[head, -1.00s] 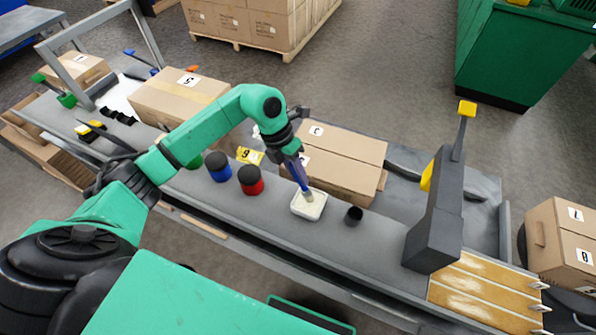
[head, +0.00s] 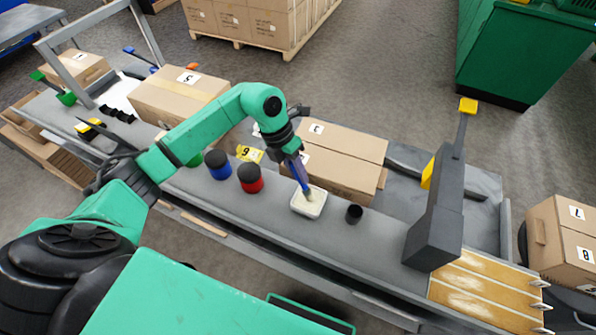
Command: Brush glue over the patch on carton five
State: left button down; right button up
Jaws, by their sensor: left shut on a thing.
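My left gripper (head: 292,153) is shut on a brush (head: 301,177) with a blue handle. The brush points down, with its tip at the white glue tray (head: 318,204) on the bench. Whether the bristles touch the glue is too small to tell. Carton five (head: 180,94), a brown box with a "5" label, lies on the bench at the upper left, well left of the brush. I cannot make out a patch on it. My right gripper is not in view.
Blue (head: 217,166) and red (head: 250,180) jars with black lids stand left of the tray. A small black cup (head: 354,214) stands right of it. A large carton (head: 335,160) lies behind. A dark grey machine (head: 437,215) stands at the right.

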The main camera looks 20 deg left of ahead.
pick_arm(q)
jog(key=shift+f, duration=0.35)
dwell(0.5)
jog(key=shift+s+f+b, duration=0.1)
jog(key=shift+f+b, duration=0.05)
jog(key=shift+b, duration=0.25)
dwell(0.4)
notch_tip(320, 180, up, 7)
jog(key=p, duration=0.5)
dwell(0.8)
